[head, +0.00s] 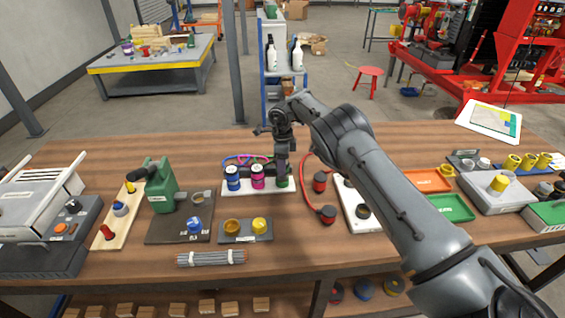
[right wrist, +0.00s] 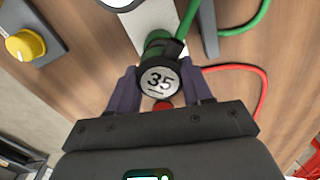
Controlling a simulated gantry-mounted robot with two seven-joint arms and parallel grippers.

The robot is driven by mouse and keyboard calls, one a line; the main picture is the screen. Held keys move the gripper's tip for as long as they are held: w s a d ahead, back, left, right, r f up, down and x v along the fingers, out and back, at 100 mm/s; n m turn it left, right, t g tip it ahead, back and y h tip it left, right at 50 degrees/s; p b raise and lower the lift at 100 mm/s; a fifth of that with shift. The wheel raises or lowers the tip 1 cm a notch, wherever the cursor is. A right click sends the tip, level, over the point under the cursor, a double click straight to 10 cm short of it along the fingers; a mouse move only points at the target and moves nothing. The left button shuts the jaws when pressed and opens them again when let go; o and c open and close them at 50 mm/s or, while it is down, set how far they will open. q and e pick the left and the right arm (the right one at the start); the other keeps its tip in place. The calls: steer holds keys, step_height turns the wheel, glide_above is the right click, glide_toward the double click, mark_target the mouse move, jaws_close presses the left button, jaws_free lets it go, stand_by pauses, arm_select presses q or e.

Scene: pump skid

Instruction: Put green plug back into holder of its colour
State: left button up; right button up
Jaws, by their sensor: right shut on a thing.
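My right gripper (head: 282,172) is over the right end of a white holder rack (head: 258,188). It is shut on the green plug (head: 282,182), which is mostly hidden behind the fingers in the head view. In the right wrist view the plug (right wrist: 159,81) shows a round face marked 35 between the two fingers. A green part shows just beyond it at the white rack (right wrist: 153,20), and a green cable (right wrist: 260,16) runs off to the right. I cannot tell whether the plug is seated or just above its holder. My left gripper is not in view.
A blue plug (head: 233,178) and a magenta plug (head: 257,177) stand upright in the rack. A red cable (head: 308,190) with red plugs lies to the right.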

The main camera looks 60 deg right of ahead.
steer(key=shift+f, duration=0.45)
steer(key=shift+f+b, duration=0.35)
steer(key=shift+b, duration=0.1)
steer(key=o, duration=1.3)
